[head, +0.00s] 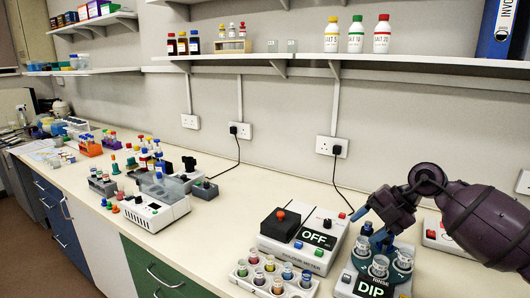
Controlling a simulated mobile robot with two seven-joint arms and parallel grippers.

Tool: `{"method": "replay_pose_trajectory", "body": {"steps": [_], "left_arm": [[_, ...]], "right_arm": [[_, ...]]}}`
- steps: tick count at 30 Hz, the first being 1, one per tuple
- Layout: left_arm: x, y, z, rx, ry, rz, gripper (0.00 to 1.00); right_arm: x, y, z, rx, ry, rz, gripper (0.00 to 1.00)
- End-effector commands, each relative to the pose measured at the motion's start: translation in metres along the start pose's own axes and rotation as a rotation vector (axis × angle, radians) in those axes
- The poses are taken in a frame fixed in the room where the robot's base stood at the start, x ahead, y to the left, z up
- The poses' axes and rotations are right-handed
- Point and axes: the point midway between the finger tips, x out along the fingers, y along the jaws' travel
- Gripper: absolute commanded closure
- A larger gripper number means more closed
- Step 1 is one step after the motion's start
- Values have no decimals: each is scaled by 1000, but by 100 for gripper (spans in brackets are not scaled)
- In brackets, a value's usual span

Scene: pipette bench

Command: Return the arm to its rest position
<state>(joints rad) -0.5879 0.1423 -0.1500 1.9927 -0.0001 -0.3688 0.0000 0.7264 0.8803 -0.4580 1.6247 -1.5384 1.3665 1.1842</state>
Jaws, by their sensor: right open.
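My right arm comes in from the right edge, dark purple. Its gripper (366,222) has blue fingertips and is open, just above the back of the device marked DIP (343,283). That device carries several clear cups in a grey-blue holder (380,268). I see nothing held between the fingers, though the hand partly hides the space behind it. My left gripper is not in view.
A device marked OFF (300,257) with a black block and red knob stands left of the gripper. A rack of coloured vials (247,283) sits at the front edge. A white machine (158,216) stands further left. Shelves (350,63) hang above. Bench between is clear.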

Motion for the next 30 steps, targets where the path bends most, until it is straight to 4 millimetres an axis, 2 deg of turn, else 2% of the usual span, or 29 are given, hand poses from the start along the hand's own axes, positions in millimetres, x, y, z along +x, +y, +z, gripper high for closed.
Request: {"method": "replay_pose_trajectory", "body": {"steps": [1,6,12,17,23,26,30], "left_arm": [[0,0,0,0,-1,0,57],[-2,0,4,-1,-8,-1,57],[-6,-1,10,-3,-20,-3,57],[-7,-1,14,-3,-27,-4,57],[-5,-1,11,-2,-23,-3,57],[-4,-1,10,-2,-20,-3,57],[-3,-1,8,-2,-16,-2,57]], "right_arm": [[17,3,-13,-14,45,89,46],[46,23,-52,-28,144,425,46],[50,38,-81,61,175,814,46],[39,36,-88,209,131,1094,46],[23,10,-81,479,-5,1367,46],[18,-13,-75,642,-100,1459,46],[16,-57,-67,896,-254,1528,46]]}}
